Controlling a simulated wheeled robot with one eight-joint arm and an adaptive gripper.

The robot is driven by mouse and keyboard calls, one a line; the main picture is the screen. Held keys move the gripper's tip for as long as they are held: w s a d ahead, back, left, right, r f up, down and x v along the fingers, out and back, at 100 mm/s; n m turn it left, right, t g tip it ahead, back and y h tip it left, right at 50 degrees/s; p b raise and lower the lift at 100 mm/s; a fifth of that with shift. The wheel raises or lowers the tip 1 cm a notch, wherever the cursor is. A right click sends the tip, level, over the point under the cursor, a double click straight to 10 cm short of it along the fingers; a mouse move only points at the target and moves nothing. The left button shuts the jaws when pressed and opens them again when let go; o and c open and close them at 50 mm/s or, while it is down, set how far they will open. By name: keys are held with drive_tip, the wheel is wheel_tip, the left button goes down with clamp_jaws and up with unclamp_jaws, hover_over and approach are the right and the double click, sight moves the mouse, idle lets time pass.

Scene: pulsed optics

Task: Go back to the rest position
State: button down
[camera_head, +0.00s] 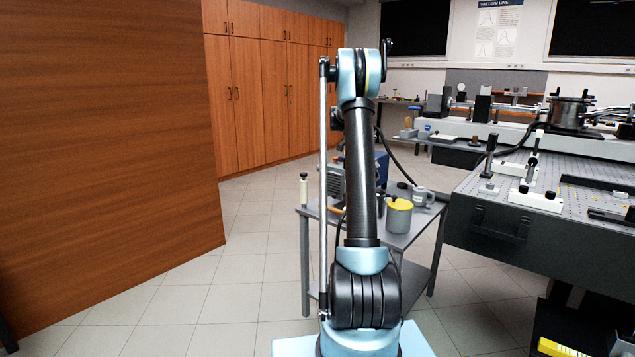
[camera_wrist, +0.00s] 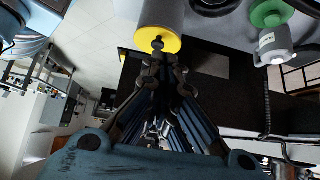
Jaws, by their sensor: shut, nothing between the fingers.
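My gripper (camera_wrist: 158,68) shows in the wrist view with its two fingertips together and nothing between them. Just beyond the tips in that picture is a grey container with a yellow lid (camera_wrist: 160,39). I cannot tell whether the tips touch it. In the head view my arm stands raised in the middle, and my gripper is hidden behind it. The grey container with the yellow lid (camera_head: 398,217) stands upright on a small grey table, just right of my arm.
A large optical bench (camera_head: 490,222) stands on the right. A wooden panel (camera_head: 110,150) fills the left. Tiled floor between is clear.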

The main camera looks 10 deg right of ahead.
drive_tip(key=s+a+r+n+t+y, duration=0.1)
drive_tip(key=s+a+r+n+t, duration=0.1)
drive_tip(key=s+a+n, duration=0.75)
drive_tip(key=s+a+r+n+t+y, duration=0.1)
drive_tip(key=s+a+n+t, duration=0.3)
drive_tip(key=s, duration=1)
drive_tip(key=s+a+f+n+t+y, duration=0.1)
drive_tip(key=s+a+f+n, duration=0.4)
drive_tip(key=s, duration=0.5)
drive_tip(key=s+a+f+n+t+y, duration=0.1)
drive_tip(key=s+a+f+n+y, duration=0.1)
drive_tip(key=s+a+f+n, duration=0.3)
drive_tip(key=s+f+n, duration=0.4)
drive_tip(key=s+f, duration=0.2)
drive_tip(key=f, duration=0.1)
drive_tip(key=shift+s, duration=0.3)
